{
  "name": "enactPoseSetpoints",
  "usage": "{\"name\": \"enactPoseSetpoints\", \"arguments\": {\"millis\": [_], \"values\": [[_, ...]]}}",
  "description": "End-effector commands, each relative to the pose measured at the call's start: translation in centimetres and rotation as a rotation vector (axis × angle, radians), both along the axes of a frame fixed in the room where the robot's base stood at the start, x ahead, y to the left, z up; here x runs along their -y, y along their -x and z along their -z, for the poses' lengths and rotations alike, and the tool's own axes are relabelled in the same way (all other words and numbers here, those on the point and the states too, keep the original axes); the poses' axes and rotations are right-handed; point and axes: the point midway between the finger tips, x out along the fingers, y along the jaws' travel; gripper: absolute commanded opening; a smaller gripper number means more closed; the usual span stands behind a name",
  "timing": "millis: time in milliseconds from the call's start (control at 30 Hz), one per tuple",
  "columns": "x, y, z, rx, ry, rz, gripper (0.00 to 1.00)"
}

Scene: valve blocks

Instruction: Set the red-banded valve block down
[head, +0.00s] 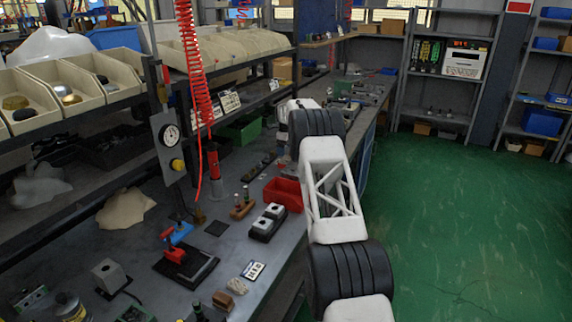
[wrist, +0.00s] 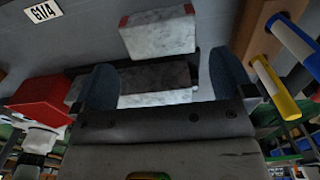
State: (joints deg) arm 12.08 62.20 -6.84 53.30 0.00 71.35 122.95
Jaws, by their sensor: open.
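In the wrist view, a white, mottled block with red at its upper edges (wrist: 158,36) lies just beyond my fingertips. My gripper (wrist: 166,82) is open, with one blue-grey finger on each side of a dark part (wrist: 155,76) below that block. A second pale, mottled surface (wrist: 158,99) shows between the fingers and the palm. I cannot tell whether it belongs to another block. No finger visibly touches the red-marked block. In the head view, my arm hides the gripper, and I cannot make out a red band on any block.
A red bin (head: 283,193) and a dark holder with two white blocks (head: 268,222) stand on the bench. A shelf (head: 130,90) overhangs the bench.

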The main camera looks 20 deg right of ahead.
Motion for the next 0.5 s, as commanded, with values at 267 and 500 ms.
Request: {"name": "enactPoseSetpoints", "arguments": {"millis": [267,500], "values": [[0.00,0.01,0.94,0.000,0.000,0.000,1.00],[0.00,0.03,1.09,0.000,0.000,0.000,1.00]]}}
